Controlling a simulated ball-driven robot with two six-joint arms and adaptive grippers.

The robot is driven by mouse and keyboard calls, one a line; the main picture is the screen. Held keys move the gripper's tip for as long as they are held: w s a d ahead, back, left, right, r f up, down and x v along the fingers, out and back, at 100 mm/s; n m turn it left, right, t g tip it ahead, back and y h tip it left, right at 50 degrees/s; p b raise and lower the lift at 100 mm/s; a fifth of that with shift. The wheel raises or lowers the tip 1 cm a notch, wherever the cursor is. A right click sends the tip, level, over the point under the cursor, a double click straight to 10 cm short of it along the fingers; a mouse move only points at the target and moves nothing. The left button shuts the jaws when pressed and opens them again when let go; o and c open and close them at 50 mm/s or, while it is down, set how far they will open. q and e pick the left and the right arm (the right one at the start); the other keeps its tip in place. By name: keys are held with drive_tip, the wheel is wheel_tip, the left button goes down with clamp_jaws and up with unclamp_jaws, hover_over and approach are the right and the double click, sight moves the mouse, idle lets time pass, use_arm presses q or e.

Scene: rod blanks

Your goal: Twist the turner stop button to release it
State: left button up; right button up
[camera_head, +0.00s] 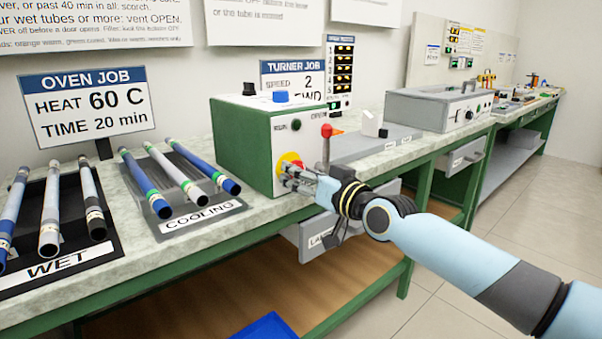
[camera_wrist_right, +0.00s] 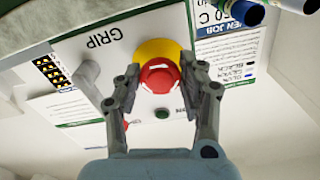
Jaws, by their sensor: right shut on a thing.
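The turner stop button is a red mushroom knob on a yellow disc, on the white front panel of the green turner box (camera_head: 243,143). In the head view the red knob is mostly behind my right gripper (camera_head: 291,176), with the yellow disc (camera_head: 287,158) showing above it. In the right wrist view the red stop button (camera_wrist_right: 159,75) sits between the two fingers of my right gripper (camera_wrist_right: 160,80). The gripper is shut on the button, one finger on each side. My left gripper is not in the frames.
A red-tipped lever (camera_head: 326,131) stands just right of the panel. A cooling rack (camera_head: 200,216) and a wet rack (camera_head: 62,262) with rods lie to the left on the bench. A sign reads TURNER JOB (camera_head: 292,67). A drawer (camera_head: 313,238) juts out below the bench.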

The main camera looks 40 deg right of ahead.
sight(287, 122)
drive_tip(key=shift+w+r+m, duration=0.1)
drive_tip(key=shift+r+m, duration=0.05)
drive_tip(key=shift+m, duration=1.15)
drive_tip(key=o, duration=1.2)
drive_tip(key=shift+w+a, duration=0.1)
drive_tip(key=shift+w, duration=0.05)
wheel_tip(287, 122, up, 10)
drive_tip(key=shift+f, duration=0.1)
drive_tip(key=shift+f, duration=0.1)
